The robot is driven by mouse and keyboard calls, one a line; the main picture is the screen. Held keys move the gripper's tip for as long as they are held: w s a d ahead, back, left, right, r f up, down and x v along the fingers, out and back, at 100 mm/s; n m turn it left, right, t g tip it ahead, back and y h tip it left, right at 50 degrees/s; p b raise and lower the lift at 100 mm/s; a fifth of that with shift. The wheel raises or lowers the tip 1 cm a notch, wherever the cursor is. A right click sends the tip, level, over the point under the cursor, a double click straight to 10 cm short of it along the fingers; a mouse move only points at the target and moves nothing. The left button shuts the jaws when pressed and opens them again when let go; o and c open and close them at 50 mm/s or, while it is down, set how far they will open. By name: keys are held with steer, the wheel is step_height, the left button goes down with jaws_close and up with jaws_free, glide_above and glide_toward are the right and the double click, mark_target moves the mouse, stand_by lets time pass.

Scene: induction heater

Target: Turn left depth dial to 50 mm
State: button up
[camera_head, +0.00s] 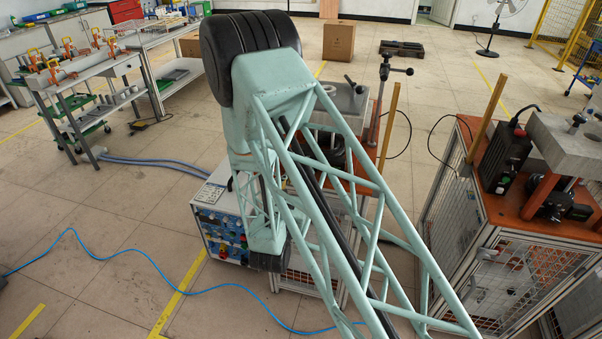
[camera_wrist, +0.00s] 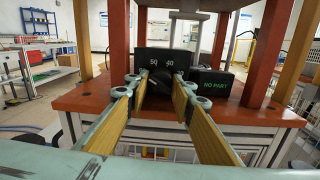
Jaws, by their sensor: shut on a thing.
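A black dial unit (camera_wrist: 155,61) marked 50 and 40 sits on an orange-topped stand (camera_wrist: 82,97) in the wrist view. Its dark knob (camera_wrist: 157,86) is below the numbers, partly hidden by the fingers. My gripper (camera_wrist: 158,91) reaches in from the front, its yellow-padded fingers shut on the knob from both sides. The exact dial setting cannot be read. In the head view my arm hides the gripper and dial.
A black display reading NO PART (camera_wrist: 211,84) is just right of the dial unit. Orange-brown posts (camera_wrist: 273,50) rise around it. In the head view, a second orange-topped caged stand (camera_head: 509,211) is at right and a blue hose (camera_head: 150,262) crosses the floor.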

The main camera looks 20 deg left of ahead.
steer(key=shift+f+m+b, duration=0.15)
steer(key=shift+m+b, duration=0.9)
steer(key=shift+m, duration=0.45)
steer(key=o, duration=0.8)
steer(key=shift+s, duration=0.1)
steer(key=shift+s+d, duration=0.2)
steer(key=shift+s, duration=1.75)
steer(key=shift+s+d, duration=0.15)
steer(key=shift+s, duration=1.85)
steer(key=shift+s+d, duration=0.2)
steer(key=shift+s, duration=1.75)
